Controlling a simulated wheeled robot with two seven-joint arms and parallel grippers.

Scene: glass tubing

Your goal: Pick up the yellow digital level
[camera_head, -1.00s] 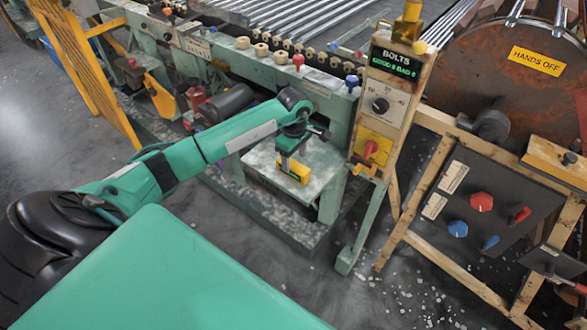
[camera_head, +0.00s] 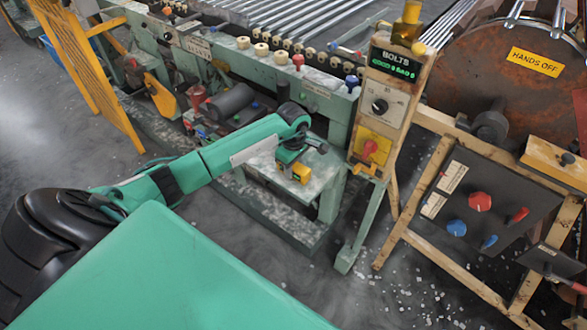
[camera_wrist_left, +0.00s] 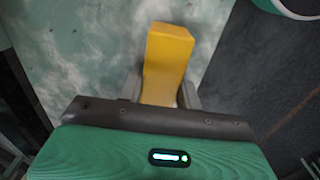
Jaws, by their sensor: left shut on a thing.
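The yellow digital level (camera_head: 301,173) is at my left gripper (camera_head: 290,163), over the small pale-green shelf (camera_head: 321,180) at the machine's front. In the left wrist view the level (camera_wrist_left: 168,55) is a plain yellow block, its near end between the two grey fingers of the left gripper (camera_wrist_left: 160,94). The fingers are shut on it, and its far end sticks out past them. The gripper body hides part of the level in the head view. I cannot tell for sure whether a gap separates the level from the shelf. My right gripper is not in view.
The wooden post with the BOLTS display (camera_head: 394,62) stands just right of the shelf. The green machine frame (camera_head: 322,100) runs behind it, with a dark cylinder (camera_head: 230,100) to the left. A control panel (camera_head: 480,205) stands at the right. Grey floor in front is open.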

